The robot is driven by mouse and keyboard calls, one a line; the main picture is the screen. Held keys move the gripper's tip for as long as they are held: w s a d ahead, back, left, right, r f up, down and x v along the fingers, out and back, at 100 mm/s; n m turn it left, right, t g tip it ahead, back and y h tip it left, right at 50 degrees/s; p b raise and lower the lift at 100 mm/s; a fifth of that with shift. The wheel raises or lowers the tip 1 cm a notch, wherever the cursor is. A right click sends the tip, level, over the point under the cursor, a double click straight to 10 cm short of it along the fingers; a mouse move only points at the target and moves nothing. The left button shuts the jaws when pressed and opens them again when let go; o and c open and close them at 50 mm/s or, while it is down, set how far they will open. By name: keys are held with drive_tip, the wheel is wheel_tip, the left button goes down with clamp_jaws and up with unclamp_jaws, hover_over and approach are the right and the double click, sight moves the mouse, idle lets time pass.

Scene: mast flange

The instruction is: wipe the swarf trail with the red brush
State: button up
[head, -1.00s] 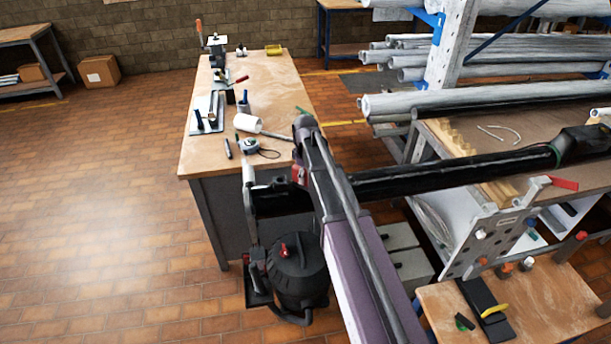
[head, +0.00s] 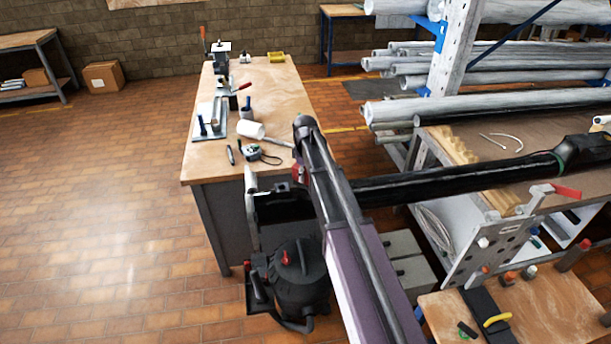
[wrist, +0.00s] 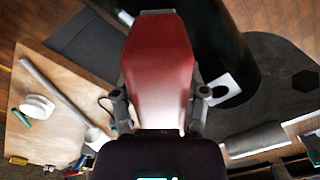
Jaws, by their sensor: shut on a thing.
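The red brush (wrist: 158,65) fills the upper middle of the wrist view. My gripper (wrist: 158,100) is shut on it, with a dark finger at each side. In the head view my arm hides most of the gripper; only a small red patch (head: 297,172) shows beside the arm, over the near end of the workbench. I cannot make out a swarf trail in either view. A thick black pipe (wrist: 225,50) passes close behind the brush in the wrist view; a long black pipe (head: 430,184) runs right from behind my arm in the head view.
The wooden workbench (head: 275,97) holds a white roller-shaped thing (head: 250,130), a tape measure (head: 250,152) and clamps. A black vacuum (head: 299,272) stands beside its near end. A rack with pipes (head: 480,104) and a small table (head: 560,305) are at right.

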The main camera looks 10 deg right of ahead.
drive_tip(key=shift+r+p, duration=3.05)
drive_tip(key=shift+r+p, duration=1.5)
drive_tip(key=shift+f, duration=0.1)
